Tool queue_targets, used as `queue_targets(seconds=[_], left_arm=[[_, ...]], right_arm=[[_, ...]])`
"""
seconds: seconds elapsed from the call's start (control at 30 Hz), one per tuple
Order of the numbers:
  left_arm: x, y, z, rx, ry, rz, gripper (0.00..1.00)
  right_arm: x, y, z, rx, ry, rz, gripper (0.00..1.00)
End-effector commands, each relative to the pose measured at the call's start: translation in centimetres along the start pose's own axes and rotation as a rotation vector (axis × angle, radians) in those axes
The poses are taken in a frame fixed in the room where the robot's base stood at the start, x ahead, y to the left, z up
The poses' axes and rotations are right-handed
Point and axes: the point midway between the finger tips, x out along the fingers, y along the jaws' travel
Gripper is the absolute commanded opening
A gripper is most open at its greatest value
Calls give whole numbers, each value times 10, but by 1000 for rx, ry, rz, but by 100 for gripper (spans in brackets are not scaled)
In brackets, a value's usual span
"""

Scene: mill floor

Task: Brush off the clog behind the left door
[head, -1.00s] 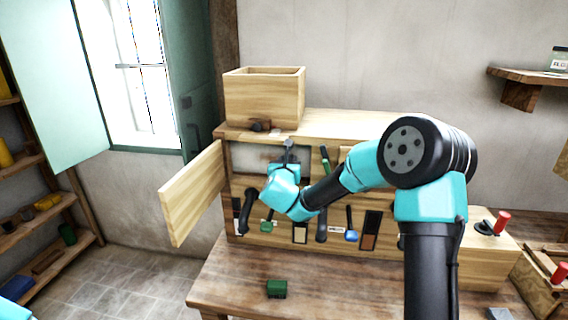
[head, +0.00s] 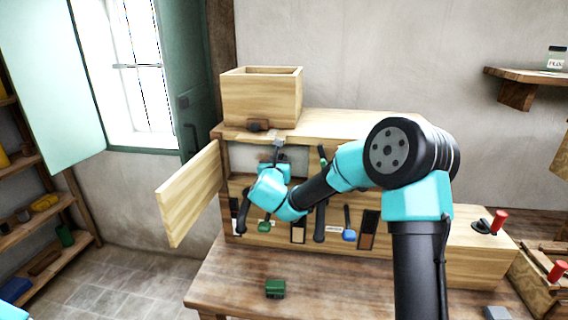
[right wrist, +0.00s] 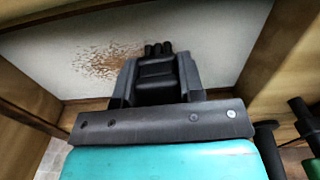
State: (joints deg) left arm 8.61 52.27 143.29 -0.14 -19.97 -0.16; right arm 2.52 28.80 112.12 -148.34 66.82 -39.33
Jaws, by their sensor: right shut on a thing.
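The left door (head: 190,194) of the wooden cabinet stands swung open to the left. Behind it is a pale-backed compartment (head: 241,157). In the right wrist view, a patch of brown specks (right wrist: 108,58), which looks like the clog, spreads over the pale surface (right wrist: 216,40) left of my gripper. My right gripper (head: 279,150) reaches into this compartment. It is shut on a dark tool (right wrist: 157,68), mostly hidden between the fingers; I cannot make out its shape. Whether it touches the specks is unclear. My left gripper is out of view.
An open wooden box (head: 262,98) stands on the cabinet top. Several tools hang on the front, including a blue-ended one (head: 348,234) and a green-ended one (head: 264,226). A small green block (head: 275,288) lies on the table (head: 235,280). A red-knobbed lever (head: 500,222) is at right.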

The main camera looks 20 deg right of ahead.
Motion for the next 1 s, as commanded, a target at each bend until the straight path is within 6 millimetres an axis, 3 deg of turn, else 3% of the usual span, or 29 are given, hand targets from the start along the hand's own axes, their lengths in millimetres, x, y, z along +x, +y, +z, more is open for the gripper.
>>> queue_targets(seconds=[0.57,1.0], left_arm=[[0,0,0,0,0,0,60],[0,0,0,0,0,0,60]], right_arm=[[-1,12,1,-1,-1,1,17],[2,41,2,0,0,2,17]])
